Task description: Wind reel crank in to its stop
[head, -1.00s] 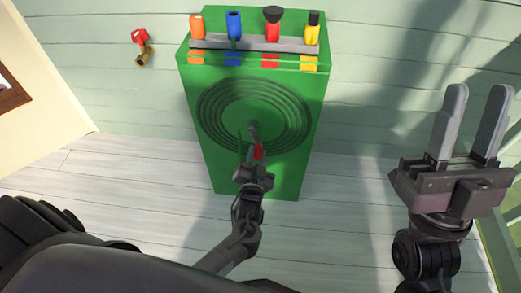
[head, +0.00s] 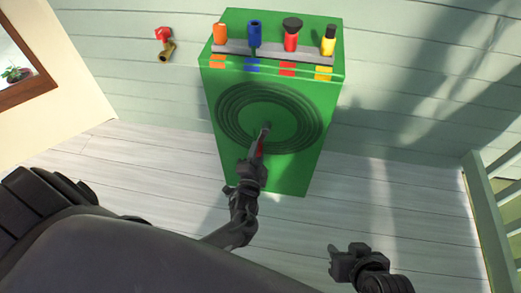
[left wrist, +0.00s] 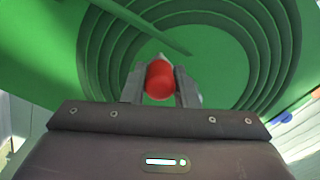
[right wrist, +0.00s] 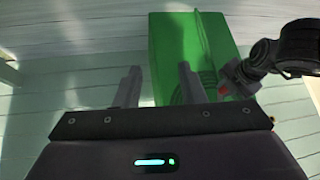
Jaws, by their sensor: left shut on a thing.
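The green box (head: 290,177) carries a reel of dark green coiled rings (head: 229,122) on its front, against the wall. The crank's red handle (head: 261,147) is below the reel's centre in the head view. My left gripper (head: 259,152) is shut on this handle. In the left wrist view the red handle (left wrist: 160,80) sits between both fingers (left wrist: 160,88), with a thin green bar (left wrist: 145,25) beyond it. The crank's arm is mostly hidden. My right gripper (head: 347,262) is at lower right, away from the box. The right wrist view shows its fingers (right wrist: 157,85) apart and empty.
Orange (head: 220,34), blue (head: 255,33), red (head: 292,34) and yellow (head: 329,40) nozzles stand in a grey rack on the box top. A red-handled tap (head: 164,42) is on the wall. A green railing (head: 490,210) stands at right. The floor between is clear.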

